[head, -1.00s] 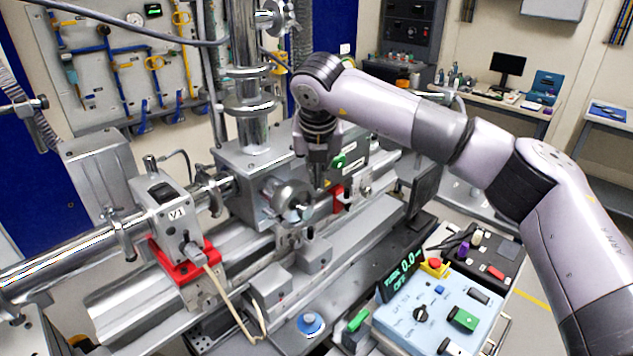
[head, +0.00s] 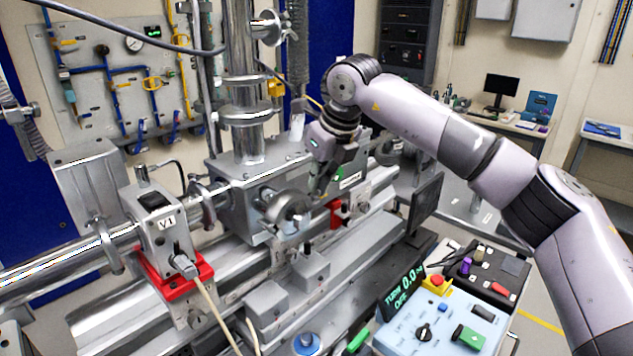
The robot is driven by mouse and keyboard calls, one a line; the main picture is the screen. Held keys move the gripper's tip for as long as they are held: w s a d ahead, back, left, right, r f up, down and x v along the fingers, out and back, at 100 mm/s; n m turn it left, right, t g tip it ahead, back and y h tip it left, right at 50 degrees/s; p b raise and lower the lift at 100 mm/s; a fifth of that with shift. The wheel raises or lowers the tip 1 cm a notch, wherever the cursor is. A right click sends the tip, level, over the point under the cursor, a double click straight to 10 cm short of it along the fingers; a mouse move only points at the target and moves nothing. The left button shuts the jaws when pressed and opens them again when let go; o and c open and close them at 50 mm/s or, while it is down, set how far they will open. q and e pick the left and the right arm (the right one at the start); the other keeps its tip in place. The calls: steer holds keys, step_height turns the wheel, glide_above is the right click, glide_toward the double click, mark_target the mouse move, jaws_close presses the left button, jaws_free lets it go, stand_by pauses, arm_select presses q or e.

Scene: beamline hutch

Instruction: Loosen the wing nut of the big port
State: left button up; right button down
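The big port (head: 284,208) is a round metal flange with a clamp ring on the front of the steel chamber (head: 238,205). Its wing nut is too small and too close to my gripper to make out clearly. My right gripper (head: 317,194) comes from above right, tilted down and to the left, with its fingertips just right of the port's upper right rim. I cannot tell whether it touches the clamp, or whether its fingers are open or shut. My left gripper is not in view.
A valve marked V1 (head: 160,222) on a red bracket stands left of the chamber, with a cable hanging down. A turbo control box (head: 440,318) stands at the lower right. A red part (head: 336,214) sits right of the port. A vertical pipe (head: 246,120) rises from the chamber.

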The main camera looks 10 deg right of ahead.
steer(key=shift+f, duration=0.1)
stand_by(0.4)
steer(key=c, duration=1.8)
jaws_free()
steer(key=shift+c, duration=0.2)
